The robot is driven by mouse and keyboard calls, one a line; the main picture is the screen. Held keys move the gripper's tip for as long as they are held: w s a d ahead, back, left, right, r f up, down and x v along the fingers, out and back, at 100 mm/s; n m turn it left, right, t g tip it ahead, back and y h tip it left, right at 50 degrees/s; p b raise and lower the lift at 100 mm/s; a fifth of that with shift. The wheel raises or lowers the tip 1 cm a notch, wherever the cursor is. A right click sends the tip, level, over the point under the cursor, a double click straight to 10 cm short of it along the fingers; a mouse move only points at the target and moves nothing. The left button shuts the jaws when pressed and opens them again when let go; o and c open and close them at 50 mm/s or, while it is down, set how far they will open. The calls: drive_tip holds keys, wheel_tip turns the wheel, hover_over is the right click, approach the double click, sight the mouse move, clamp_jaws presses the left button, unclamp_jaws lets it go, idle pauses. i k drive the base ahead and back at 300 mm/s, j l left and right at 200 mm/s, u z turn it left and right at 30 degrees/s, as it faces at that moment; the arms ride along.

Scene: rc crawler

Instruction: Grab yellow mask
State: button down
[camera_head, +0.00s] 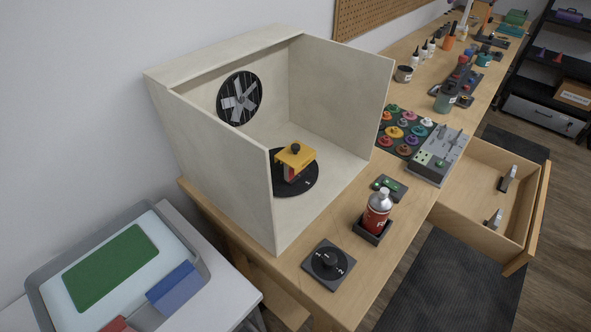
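A yellow piece with a black knob on top (299,158), which looks like the yellow mask, sits inside the open-fronted pale booth (335,90). It rests over a small red part (290,173), which shows below its edge. Both stand on a round black turntable (307,187) on the booth floor. The mask's far side is hidden. My gripper is not in this view.
An open drawer (483,211) juts out right. A tray (205,262) lies lower left.

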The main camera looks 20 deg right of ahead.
sight(297, 156)
drive_tip(key=i+j+z, duration=0.2)
drive_tip(key=z, duration=0.15)
drive_tip(key=i+j+z, duration=0.15)
drive_tip(key=j+z, duration=0.2)
drive_tip(key=i+j+z, duration=0.1)
drive_tip(key=j+z, duration=0.55)
drive_tip(key=i+j, duration=0.05)
drive_tip(key=j, duration=0.1)
